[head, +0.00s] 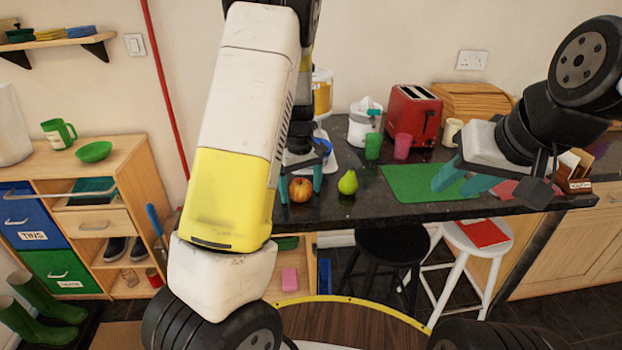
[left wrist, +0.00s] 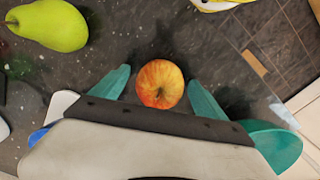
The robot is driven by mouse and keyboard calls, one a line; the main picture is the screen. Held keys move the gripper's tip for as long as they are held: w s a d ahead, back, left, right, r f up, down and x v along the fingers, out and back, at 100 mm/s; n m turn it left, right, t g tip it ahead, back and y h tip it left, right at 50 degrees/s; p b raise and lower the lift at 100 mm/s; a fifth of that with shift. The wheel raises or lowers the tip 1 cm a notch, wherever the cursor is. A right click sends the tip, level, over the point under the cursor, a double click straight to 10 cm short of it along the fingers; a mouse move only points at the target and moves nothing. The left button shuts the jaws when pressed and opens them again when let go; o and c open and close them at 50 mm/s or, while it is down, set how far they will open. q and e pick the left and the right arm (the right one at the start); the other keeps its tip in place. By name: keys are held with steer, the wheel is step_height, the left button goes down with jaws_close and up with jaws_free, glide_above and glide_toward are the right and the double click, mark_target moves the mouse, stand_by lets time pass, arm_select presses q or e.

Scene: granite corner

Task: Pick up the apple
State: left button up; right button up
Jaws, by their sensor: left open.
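The apple (head: 301,190), red and yellow, sits on the dark granite counter near its front edge. My left gripper (head: 300,193) points down over it, open, with one teal finger on each side. In the left wrist view the apple (left wrist: 160,84) lies between the two spread fingers, with a small gap to each. My right gripper (head: 455,187) hangs above the green mat, its two teal fingers apart and nothing seen between them.
A green pear (head: 348,183) stands close to the right of the apple. Green (head: 373,146) and pink (head: 403,146) cups, a red toaster (head: 414,114) and a white juicer (head: 364,122) stand behind. A green mat (head: 408,180) lies right. Two stools stand below the counter.

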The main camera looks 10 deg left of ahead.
mark_target(301, 183)
arm_select(q)
steer(key=c, duration=1.5)
steer(key=shift+c, duration=0.2)
steer(key=shift+r, duration=0.1)
steer(key=shift+r, duration=0.45)
steer(key=r, duration=0.2)
steer(key=shift+s+d+r, duration=0.1)
steer(key=shift+s+r, duration=0.2)
steer(key=shift+r, duration=0.1)
steer(key=s+d+r, duration=0.1)
steer(key=s+d, duration=0.3)
steer(key=s, duration=1)
steer(key=w+a+r, duration=0.2)
steer(key=w+a, duration=0.1)
steer(key=a, duration=0.6)
steer(key=w+a+r, duration=0.2)
steer(key=w+a, duration=0.1)
steer(key=a, duration=0.7)
steer(key=w+a+r, duration=0.2)
steer(key=w+a, duration=0.1)
steer(key=a, duration=0.7)
steer(key=shift+w+r, duration=0.25)
